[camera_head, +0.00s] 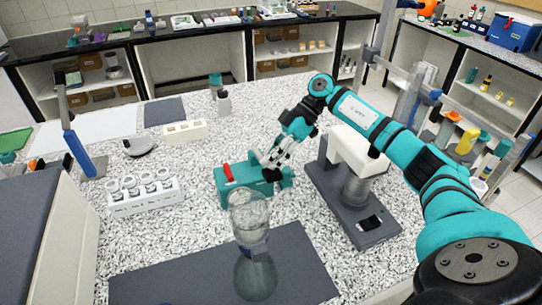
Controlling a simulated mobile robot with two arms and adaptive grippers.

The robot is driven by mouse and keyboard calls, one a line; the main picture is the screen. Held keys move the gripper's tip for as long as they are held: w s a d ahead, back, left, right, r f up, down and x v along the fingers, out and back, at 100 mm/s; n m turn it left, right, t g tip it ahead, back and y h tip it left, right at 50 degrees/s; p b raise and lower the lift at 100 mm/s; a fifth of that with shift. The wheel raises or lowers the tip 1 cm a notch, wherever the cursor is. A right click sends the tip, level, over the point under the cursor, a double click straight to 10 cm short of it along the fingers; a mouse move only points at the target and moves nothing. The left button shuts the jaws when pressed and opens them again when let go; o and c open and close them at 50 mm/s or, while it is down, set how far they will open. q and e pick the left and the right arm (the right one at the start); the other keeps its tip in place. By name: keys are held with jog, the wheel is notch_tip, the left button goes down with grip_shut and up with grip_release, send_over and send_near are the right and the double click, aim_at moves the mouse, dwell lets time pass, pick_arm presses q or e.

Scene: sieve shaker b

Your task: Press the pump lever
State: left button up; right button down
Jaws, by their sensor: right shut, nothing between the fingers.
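The teal pump (236,187) sits on the speckled table near the middle of the head view, with a red lever (227,173) at its left end. My right gripper (270,171) is shut and empty. It points down over the right part of the pump, to the right of the red lever and apart from it. I cannot tell whether its fingertips touch the pump body. My left gripper is not in view.
A clear glass vessel (249,217) stands in front of the pump by a dark mat (180,279). A white device on a dark base (352,205) stands right. A white rack with several jars (146,204) is left. A white block (185,132) lies behind.

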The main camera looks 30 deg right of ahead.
aim_at(277, 170)
jog(key=shift+n+t, duration=0.5)
jog(key=shift+t, duration=0.4)
jog(key=s+f+b, duration=0.1)
jog(key=f, duration=0.1)
jog(key=s+f, duration=0.1)
jog(key=shift+a+f+b, duration=0.1)
jog(key=shift+f+b, duration=0.25)
jog(key=shift+s+f+h, duration=0.15)
jog(key=shift+f+h, duration=0.15)
jog(key=shift+f, duration=0.05)
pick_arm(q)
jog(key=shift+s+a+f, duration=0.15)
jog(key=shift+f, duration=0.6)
pick_arm(e)
jog(key=shift+a+f, duration=0.1)
jog(key=shift+f, duration=0.3)
pick_arm(q)
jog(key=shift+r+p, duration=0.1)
jog(key=shift+p, duration=0.2)
pick_arm(e)
jog(key=shift+r, duration=0.1)
